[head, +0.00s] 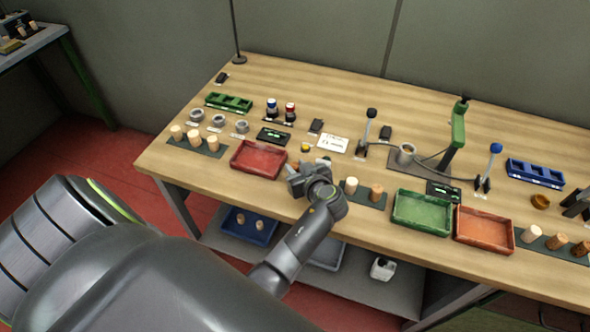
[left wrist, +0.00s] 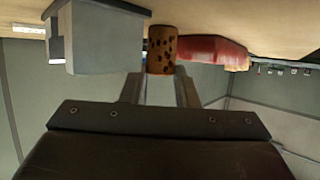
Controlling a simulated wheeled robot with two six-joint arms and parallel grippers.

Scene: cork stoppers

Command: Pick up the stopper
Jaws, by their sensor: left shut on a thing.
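My left gripper (head: 300,182) is over the front edge area of the bench, between the red tray and the dark mat with light stoppers. In the left wrist view its two fingers (left wrist: 161,84) are shut on a brown stopper with dark spots (left wrist: 161,48). That stopper is hidden by the gripper in the head view. A pale stopper (head: 351,186) and a tan stopper (head: 376,193) stand upright on the dark mat just right of the gripper. My right gripper is not in view.
The red tray (head: 258,160) is left of the gripper; a green tray (head: 421,212) and an orange tray (head: 484,229) are to the right. More stoppers stand at the left (head: 195,138) and far right (head: 557,241). A lever (head: 366,132) rises behind.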

